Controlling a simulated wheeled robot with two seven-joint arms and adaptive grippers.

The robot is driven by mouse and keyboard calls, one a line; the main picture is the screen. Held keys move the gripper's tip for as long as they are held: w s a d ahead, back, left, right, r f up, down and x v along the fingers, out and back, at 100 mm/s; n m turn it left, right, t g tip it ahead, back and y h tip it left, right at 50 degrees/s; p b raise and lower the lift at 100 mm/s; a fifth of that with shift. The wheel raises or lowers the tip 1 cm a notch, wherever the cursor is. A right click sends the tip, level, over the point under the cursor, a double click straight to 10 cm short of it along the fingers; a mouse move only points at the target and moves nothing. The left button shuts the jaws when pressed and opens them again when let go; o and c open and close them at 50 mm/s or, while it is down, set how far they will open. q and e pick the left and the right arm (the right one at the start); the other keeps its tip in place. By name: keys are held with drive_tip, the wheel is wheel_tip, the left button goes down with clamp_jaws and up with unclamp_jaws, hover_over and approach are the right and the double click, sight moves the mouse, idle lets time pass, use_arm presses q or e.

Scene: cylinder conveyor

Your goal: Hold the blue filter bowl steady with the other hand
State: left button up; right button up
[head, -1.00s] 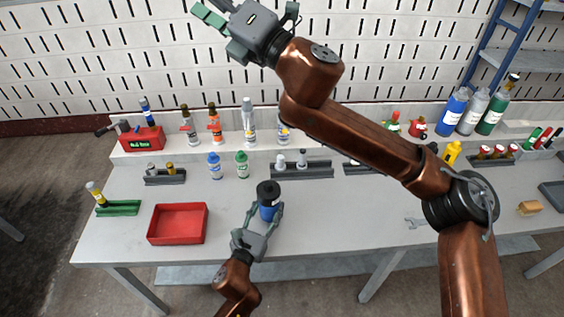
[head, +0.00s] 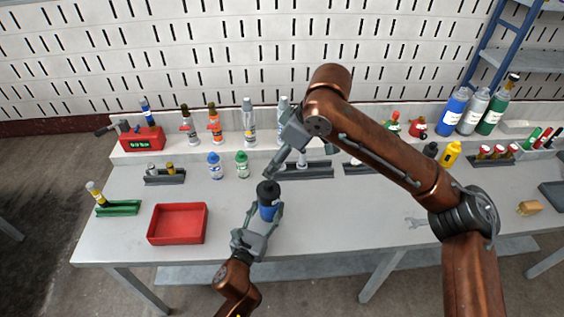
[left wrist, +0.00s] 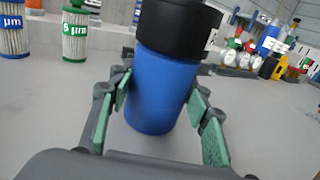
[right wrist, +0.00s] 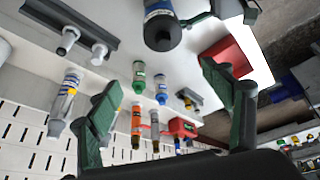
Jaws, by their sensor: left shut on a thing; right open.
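The blue filter bowl (head: 267,211) with a black cap (head: 268,188) stands upright on the grey table. In the left wrist view the bowl (left wrist: 158,92) sits between the green finger pads. My left gripper (head: 264,214) is shut on the bowl from the near side. My right gripper (head: 285,168) is open and empty, above and just behind the black cap, apart from it. In the right wrist view the capped bowl (right wrist: 162,25) shows beyond the open fingers (right wrist: 170,95), at the top of the picture.
A red tray (head: 178,224) lies to the left of the bowl. Two filters, blue-banded (head: 214,166) and green-banded (head: 242,165), stand behind it. A grey rack (head: 310,171) is close to my right gripper. The table right of the bowl is mostly clear.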

sight(268, 183)
drive_tip(key=shift+g, duration=0.3)
drive_tip(key=x, duration=0.4)
drive_tip(key=s+x, duration=0.1)
drive_tip(key=x, duration=0.7)
drive_tip(key=shift+s+d+f, duration=0.1)
drive_tip(key=shift+d+f, duration=0.25)
drive_tip(key=shift+f, duration=0.1)
drive_tip(key=shift+c, duration=0.3)
drive_tip(key=c, duration=1.3)
drive_tip(key=o, duration=1.2)
drive_tip(key=shift+r, duration=0.1)
